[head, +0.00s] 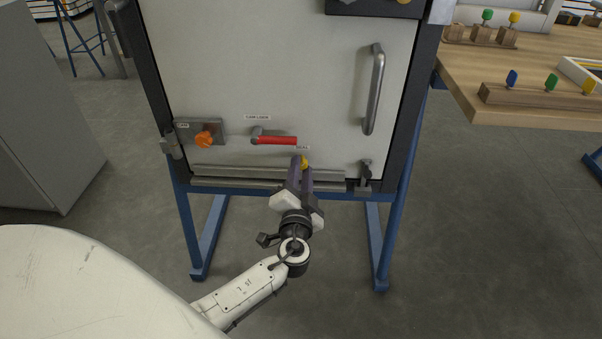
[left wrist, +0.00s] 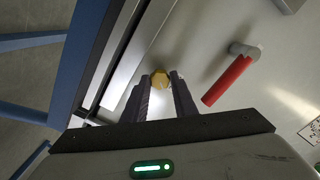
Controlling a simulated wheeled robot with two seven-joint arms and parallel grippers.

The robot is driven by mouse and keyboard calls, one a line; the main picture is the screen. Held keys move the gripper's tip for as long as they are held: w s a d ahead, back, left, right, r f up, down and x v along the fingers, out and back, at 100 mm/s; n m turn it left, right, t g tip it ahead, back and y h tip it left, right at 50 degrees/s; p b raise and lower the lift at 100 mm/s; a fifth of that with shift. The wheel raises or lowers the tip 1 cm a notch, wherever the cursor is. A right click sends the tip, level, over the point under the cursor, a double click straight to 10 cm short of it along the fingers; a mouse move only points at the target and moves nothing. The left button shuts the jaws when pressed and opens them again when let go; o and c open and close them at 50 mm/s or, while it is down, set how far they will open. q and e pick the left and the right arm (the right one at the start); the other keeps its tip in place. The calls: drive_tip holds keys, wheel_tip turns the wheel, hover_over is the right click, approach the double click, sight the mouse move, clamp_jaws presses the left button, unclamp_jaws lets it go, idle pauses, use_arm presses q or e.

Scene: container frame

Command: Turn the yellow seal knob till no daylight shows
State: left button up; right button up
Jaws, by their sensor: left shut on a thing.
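The yellow seal knob (head: 304,162) sits low on the pale door (head: 230,70), under a small label. My left gripper (head: 301,170) reaches up to it from below and is shut on it. In the left wrist view the yellow knob (left wrist: 160,78) shows between the two fingertips (left wrist: 161,82). The fingers hide part of the knob in the head view. Grey seal strips (head: 240,172) run along the door's bottom edge; I cannot tell whether daylight shows there. My right gripper is not in view.
A wooden table (head: 535,70) stands at right.

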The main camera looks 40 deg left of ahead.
use_arm(q)
drive_tip(key=m, duration=0.3)
drive_tip(key=shift+m, duration=0.4)
drive_tip(key=m, duration=0.2)
drive_tip(key=shift+m, duration=0.3)
drive_tip(key=m+p, duration=0.1)
drive_tip(key=m, duration=0.3)
drive_tip(key=shift+m+p, duration=0.3)
drive_tip(key=shift+p, duration=0.1)
drive_tip(key=shift+m+p, duration=2.35)
drive_tip(key=shift+m, duration=3.15)
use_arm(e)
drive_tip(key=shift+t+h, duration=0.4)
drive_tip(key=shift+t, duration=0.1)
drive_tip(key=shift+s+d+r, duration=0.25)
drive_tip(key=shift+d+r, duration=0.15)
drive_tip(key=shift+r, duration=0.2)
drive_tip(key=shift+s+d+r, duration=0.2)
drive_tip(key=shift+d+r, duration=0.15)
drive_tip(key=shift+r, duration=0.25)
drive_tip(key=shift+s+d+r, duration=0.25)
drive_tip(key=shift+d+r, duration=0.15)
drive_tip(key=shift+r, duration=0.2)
use_arm(q)
drive_tip(key=o, duration=1)
